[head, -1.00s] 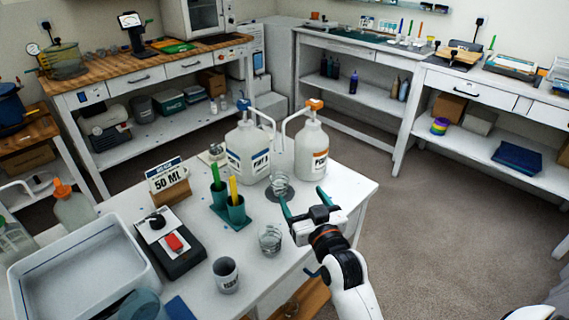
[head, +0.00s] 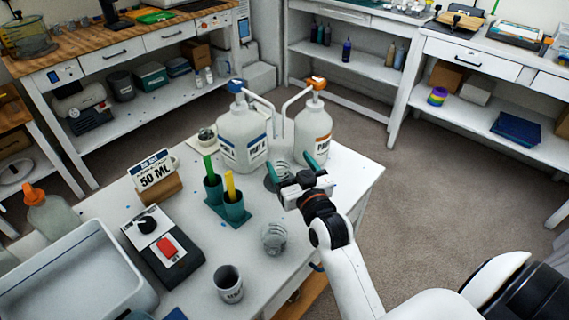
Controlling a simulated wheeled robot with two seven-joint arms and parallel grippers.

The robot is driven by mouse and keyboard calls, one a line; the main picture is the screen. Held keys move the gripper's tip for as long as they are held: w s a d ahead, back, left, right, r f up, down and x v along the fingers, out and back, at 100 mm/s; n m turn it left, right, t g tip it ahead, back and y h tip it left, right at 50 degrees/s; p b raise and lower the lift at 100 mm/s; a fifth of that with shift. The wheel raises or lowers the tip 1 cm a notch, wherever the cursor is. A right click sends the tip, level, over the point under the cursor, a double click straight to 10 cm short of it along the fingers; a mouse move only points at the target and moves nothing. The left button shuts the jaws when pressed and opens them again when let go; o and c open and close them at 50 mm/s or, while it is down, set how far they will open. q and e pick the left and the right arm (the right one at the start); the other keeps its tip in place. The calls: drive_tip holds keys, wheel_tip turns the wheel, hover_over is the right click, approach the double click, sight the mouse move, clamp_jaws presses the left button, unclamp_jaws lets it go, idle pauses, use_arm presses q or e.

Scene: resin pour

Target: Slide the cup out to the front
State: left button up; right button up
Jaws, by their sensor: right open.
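A small clear cup (head: 284,174) stands on a dark round pad (head: 270,186) in front of the two pump bottles, below their spouts. My right gripper (head: 290,166) is open, with one teal finger on each side of the cup. I cannot tell whether either finger touches it. The gripper body partly hides the cup and pad. A second clear cup (head: 274,238) stands nearer the front of the table. My left gripper is not in view.
The blue-label bottle (head: 242,138) and orange-label bottle (head: 313,133) stand just behind the cup. A printed grey cup (head: 228,283) stands at the front.

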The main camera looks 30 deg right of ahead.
sight(284, 173)
wheel_tip(284, 173, down, 7)
drive_tip(key=shift+r+b, duration=0.1)
drive_tip(key=shift+b, duration=0.3)
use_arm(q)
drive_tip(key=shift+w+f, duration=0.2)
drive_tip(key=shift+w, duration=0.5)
use_arm(e)
drive_tip(key=w, duration=0.5)
drive_tip(key=w+d, duration=0.1)
drive_tip(key=w, duration=0.1)
drive_tip(key=shift+w, duration=0.2)
drive_tip(key=shift+c, duration=0.6)
drive_tip(key=c, duration=0.9)
